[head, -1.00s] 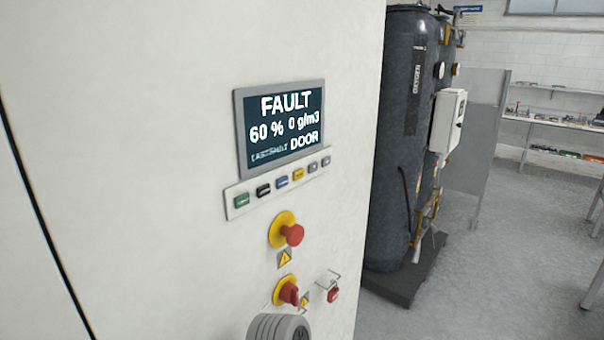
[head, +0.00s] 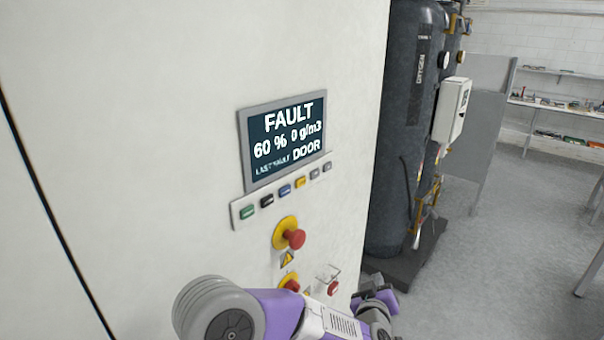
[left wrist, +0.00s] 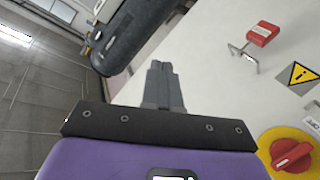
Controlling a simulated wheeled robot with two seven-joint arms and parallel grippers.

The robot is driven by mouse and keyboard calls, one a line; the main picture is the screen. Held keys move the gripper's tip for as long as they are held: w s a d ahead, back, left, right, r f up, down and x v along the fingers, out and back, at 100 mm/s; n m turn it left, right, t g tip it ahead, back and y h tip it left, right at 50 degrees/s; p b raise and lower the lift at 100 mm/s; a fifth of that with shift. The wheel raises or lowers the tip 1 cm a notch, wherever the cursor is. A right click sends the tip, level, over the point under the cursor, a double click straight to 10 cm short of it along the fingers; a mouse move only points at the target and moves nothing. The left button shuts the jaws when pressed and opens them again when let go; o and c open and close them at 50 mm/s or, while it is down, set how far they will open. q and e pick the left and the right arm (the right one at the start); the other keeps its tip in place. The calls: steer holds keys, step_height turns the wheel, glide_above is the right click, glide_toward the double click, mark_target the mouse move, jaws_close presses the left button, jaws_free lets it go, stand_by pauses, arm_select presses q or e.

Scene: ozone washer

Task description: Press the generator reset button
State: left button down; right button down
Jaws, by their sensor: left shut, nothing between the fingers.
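The generator's control panel on the white cabinet has a row of small buttons (head: 285,190) under a display (head: 283,140) reading FAULT, 60 %, 0 g/m3, DOOR. The row has green, black, blue, yellow and grey buttons; their labels are too small to read, so I cannot tell which is reset. My left gripper (head: 370,281) is low and to the right of the row, apart from it, near the cabinet's right edge. In the left wrist view its fingers (left wrist: 159,70) are shut and empty. My right gripper is not in view.
A red mushroom button (head: 295,239) on a yellow base sticks out below the row. Below it are a red-and-yellow rotary switch (left wrist: 292,155) and a red block with a wire bracket (left wrist: 262,35). A dark tank (head: 400,130) stands right of the cabinet, with open floor beyond.

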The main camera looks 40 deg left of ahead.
mark_target(301, 182)
arm_select(q)
steer(key=s+a+r+n+y+p, duration=0.1)
steer(key=s+r+n+y, duration=0.1)
steer(key=r, duration=0.6)
steer(key=s+a+r+n+y+p, duration=0.1)
steer(key=s+a+r+n+y, duration=0.1)
steer(key=r, duration=0.6)
steer(key=s+a+r+n+y+p, duration=0.1)
steer(key=s+a+r+n+y, duration=0.1)
steer(key=r, duration=0.6)
steer(key=shift+s+r+n+g+y, duration=0.2)
steer(key=shift+s+n+g+y, duration=0.1)
steer(key=shift+s+n+y, duration=0.55)
steer(key=shift+s, duration=0.15)
steer(key=a, duration=0.8)
steer(key=shift+w+a, duration=0.35)
steer(key=shift+a, duration=0.05)
steer(key=shift+a+b, duration=0.1)
steer(key=shift+b, duration=0.2)
steer(key=shift+a, duration=0.3)
